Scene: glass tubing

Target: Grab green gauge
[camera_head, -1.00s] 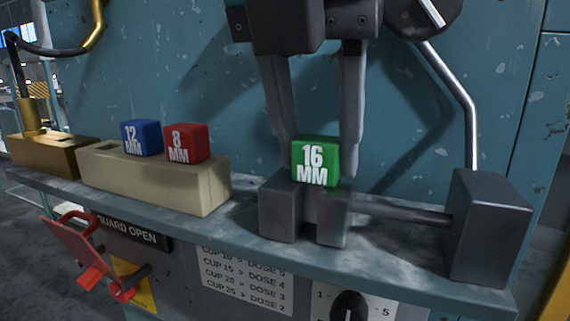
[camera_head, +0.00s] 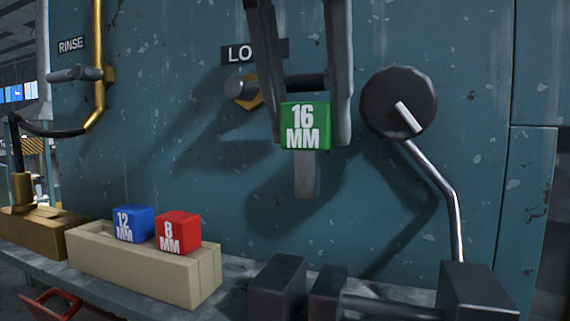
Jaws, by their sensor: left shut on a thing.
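The green gauge (camera_head: 305,127) is a cube marked 16 MM with a grey stem below it. It hangs in the air in front of the blue-green panel. My left gripper (camera_head: 312,132) comes down from the top of the view with one finger on each side of the cube, shut on it. The dark grey clamp (camera_head: 305,292) stands below on the shelf, and the stem's lower end is clear above it. My right gripper is not in view.
A beige block (camera_head: 140,265) at left holds a blue 12 MM gauge (camera_head: 133,223) and a red 8 MM gauge (camera_head: 179,231). A round black crank wheel (camera_head: 398,103) with a bent metal rod (camera_head: 440,185) is at right. A brass fixture (camera_head: 35,232) stands far left.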

